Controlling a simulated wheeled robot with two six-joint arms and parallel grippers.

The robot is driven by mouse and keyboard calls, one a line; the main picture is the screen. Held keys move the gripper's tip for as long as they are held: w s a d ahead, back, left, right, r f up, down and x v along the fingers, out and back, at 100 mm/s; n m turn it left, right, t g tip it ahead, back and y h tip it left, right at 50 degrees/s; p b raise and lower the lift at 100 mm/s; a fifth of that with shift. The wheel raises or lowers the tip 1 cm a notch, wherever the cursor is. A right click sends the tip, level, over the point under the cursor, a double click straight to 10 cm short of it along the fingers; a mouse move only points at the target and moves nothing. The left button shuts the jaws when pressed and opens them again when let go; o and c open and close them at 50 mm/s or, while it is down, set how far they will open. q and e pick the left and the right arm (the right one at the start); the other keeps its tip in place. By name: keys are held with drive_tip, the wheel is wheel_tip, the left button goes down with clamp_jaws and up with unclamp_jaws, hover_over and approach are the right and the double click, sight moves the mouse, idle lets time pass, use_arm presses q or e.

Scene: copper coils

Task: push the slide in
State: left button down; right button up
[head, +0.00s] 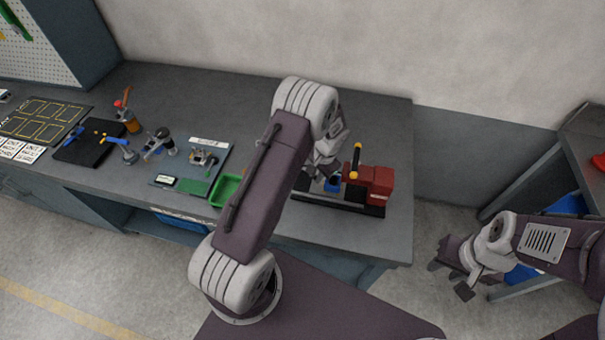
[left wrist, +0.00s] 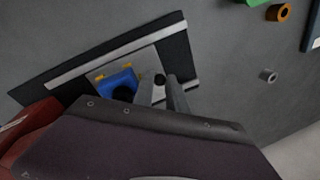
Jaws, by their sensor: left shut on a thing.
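The slide is a small blue block (head: 332,184) on a black railed base (head: 345,207), beside a red machine body (head: 376,184) with a black and yellow lever. In the left wrist view the blue block (left wrist: 117,83) sits on a grey carriage between two pale rails. My left gripper (head: 318,178) reaches down at the block's left side, partly hidden by its wrist. In the left wrist view its fingers (left wrist: 160,92) are shut on a small dark knob (left wrist: 160,79) beside the block. My right gripper (head: 456,280) is open and empty, over the floor right of the bench.
A green tray (head: 226,190) stands just left of the base. Further left are a fixture board, a black mat (head: 88,146) with tools, and label cards. A copper-coloured ring (left wrist: 278,13) and a grey ring (left wrist: 267,75) lie on the bench.

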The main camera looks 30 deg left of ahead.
use_arm(q)
drive_tip(key=shift+w+d, duration=0.25)
drive_tip(key=shift+d, duration=0.85)
drive_tip(key=shift+a, duration=0.1)
drive_tip(key=c, duration=1.6)
unclamp_jaws()
wheel_tip(320, 180, up, 9)
drive_tip(key=d+b, duration=0.1)
drive_tip(key=shift+s+d, duration=0.3)
drive_tip(key=shift+f, duration=0.1)
